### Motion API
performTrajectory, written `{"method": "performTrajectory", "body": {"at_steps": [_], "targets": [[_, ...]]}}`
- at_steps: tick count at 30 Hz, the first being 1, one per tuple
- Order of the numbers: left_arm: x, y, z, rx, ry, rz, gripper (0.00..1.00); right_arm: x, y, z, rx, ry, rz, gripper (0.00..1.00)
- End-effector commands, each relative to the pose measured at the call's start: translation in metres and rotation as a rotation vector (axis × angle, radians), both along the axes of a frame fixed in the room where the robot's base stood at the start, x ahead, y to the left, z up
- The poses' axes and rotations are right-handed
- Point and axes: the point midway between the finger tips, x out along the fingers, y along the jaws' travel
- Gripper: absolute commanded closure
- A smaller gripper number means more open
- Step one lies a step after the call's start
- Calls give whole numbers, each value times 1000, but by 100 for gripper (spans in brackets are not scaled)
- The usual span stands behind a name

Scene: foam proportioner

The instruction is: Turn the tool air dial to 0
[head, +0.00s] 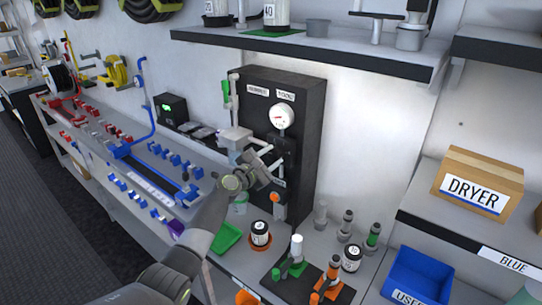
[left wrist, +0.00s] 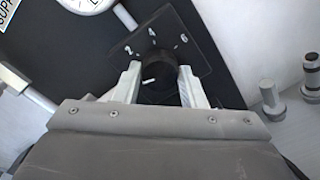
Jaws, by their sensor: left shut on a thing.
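The tool air dial (left wrist: 156,88) is a round black knob with a short white mark, on a black plate (left wrist: 205,62) with white digits; 2, 4 and 6 are readable. A 0 is not visible. The mark shows on the left part of the knob; which digit it meets I cannot tell. My left gripper (left wrist: 158,80) is shut on the knob, a pale finger on each side. In the head view my left gripper (head: 262,165) is at the front of the black panel (head: 300,95) and hides the dial. My right gripper is not in view.
A white round gauge (head: 281,116) sits above the gripper, with pipes beside it. Below stand a white-labelled jar (head: 260,233), a green tray (head: 226,238) and several small fittings. A shelf (head: 310,52) overhangs the panel. A blue bin (head: 420,275) is at the right.

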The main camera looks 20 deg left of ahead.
Motion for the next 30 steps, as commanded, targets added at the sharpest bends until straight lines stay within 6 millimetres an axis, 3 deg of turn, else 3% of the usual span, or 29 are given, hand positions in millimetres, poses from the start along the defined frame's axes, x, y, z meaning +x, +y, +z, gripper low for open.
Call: {"method": "performTrajectory", "body": {"at_steps": [18,19,23,30], "targets": [[0,0,-2,-41,18,0,86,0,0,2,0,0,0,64],[0,0,-2,-41,18,0,60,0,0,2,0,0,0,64],[0,0,-2,-40,17,-1,43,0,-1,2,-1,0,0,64],[0,0,-1,-38,15,-1,41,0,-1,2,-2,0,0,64]]}}
